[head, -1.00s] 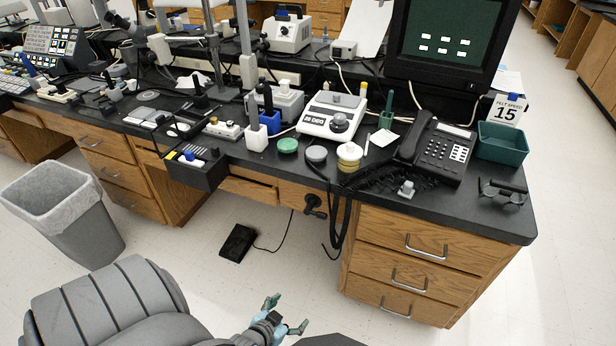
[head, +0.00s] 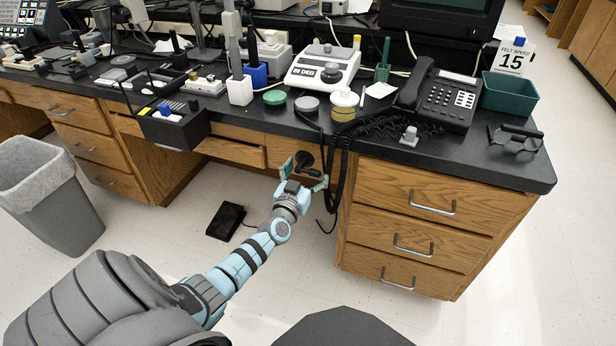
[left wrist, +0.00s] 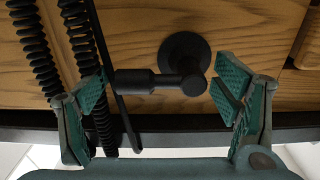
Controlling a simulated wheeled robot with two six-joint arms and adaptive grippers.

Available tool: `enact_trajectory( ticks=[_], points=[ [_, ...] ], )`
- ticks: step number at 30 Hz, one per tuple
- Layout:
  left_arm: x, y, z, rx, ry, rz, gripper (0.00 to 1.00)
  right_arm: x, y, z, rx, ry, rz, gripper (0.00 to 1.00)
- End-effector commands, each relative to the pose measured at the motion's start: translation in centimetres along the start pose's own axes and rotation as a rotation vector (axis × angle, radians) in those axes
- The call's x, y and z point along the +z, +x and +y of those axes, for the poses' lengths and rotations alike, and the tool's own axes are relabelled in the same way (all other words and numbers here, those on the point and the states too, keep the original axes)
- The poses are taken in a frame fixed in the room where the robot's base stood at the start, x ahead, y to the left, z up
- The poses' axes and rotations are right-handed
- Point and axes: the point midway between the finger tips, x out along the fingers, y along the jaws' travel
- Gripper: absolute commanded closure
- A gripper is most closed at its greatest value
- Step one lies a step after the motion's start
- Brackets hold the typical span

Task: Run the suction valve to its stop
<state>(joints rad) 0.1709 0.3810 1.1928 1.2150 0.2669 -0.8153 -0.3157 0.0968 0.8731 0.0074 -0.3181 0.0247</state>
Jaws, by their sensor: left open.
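The suction valve (head: 305,160) is a black fitting on the wooden front under the benchtop. In the left wrist view the valve's round flange (left wrist: 187,52) sits on the wood, and its thick cylindrical lever (left wrist: 140,82) points left in that picture. My left gripper (head: 304,176) is open at the valve, one finger on each side. In the left wrist view the open green-padded fingers (left wrist: 165,98) straddle the lever and hub. The left finger shows close to the lever's end; I cannot tell whether it touches. My right gripper is not in view.
Black hoses (head: 338,165) hang beside the valve; their coiled lengths (left wrist: 82,65) show near one finger. A drawer (head: 235,151) stands slightly open left of it. The drawer cabinet (head: 405,215) is at right. A foot pedal (head: 226,221) lies on the floor.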

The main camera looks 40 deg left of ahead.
Motion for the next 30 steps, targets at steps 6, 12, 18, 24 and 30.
enact_trajectory(
  ticks=[6,12,18,24,30],
  points=[
    [-0.07,0.08,0.02,0.001,0.000,-0.001,0.18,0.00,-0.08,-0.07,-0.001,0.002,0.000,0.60],
    [-0.05,0.07,0.05,0.001,0.000,-0.001,0.46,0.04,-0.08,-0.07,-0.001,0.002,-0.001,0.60],
    [-0.04,0.06,0.05,0.001,0.000,-0.001,0.66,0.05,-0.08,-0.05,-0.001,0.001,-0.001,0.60],
    [-0.12,0.05,0.04,0.001,-0.022,-0.001,0.66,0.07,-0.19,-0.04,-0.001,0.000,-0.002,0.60],
    [-0.38,0.04,0.02,0.001,-0.102,-0.002,0.66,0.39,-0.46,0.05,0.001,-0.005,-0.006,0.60]
  ],
)
